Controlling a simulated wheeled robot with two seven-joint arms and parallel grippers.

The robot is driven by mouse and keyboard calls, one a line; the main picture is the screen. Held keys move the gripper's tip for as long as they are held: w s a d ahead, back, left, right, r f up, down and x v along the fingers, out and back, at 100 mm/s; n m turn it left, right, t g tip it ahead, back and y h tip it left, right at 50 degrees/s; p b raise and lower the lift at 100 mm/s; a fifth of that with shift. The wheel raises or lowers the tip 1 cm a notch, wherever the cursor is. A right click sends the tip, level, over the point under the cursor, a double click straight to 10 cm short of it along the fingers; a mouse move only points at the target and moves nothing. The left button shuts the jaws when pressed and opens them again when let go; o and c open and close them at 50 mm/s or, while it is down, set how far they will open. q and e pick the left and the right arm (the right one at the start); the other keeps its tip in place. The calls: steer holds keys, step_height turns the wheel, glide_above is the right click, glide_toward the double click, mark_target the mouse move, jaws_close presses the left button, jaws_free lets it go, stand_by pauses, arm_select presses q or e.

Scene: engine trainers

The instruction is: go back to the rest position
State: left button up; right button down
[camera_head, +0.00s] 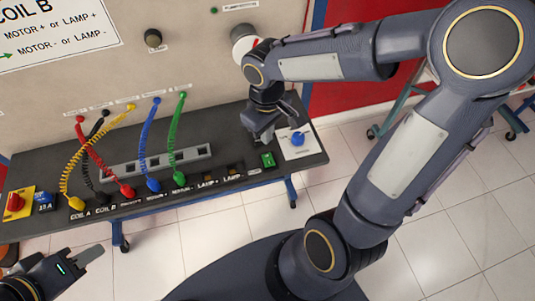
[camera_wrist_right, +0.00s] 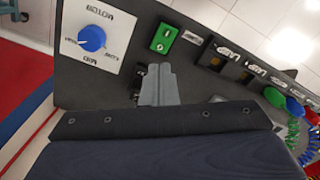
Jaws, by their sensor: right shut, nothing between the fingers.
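My right gripper (camera_head: 262,136) is over the right part of the dark panel table (camera_head: 235,185), left of the blue knob (camera_head: 297,139) and above the green switch (camera_head: 268,160). In the right wrist view its fingers (camera_wrist_right: 158,84) are together and empty. The blue knob (camera_wrist_right: 91,38) on its white plate and the green switch (camera_wrist_right: 163,38) are in front of the fingertips, apart from them. My left gripper (camera_head: 85,260) is at the lower left, in front of the table and off it. I see it from the side, so its opening cannot be told.
Yellow, black, red, blue (camera_head: 150,150) and green (camera_head: 177,140) cables run from the upright panel (camera_head: 190,60) to sockets on the table. A red knob (camera_head: 15,202) sits at the left end.

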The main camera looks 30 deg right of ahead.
steer(key=s+a+r+m+t+y, duration=0.1)
steer(key=s+r+m+t+y, duration=0.2)
steer(key=s, duration=0.8)
step_height(320, 180, up, 4)
steer(key=m+t, duration=0.1)
steer(key=t, duration=0.1)
steer(key=shift+s+f+m+t+y, duration=0.2)
steer(key=shift+s+m+t+y, duration=0.1)
steer(key=shift+s+m+y, duration=0.1)
stand_by(0.3)
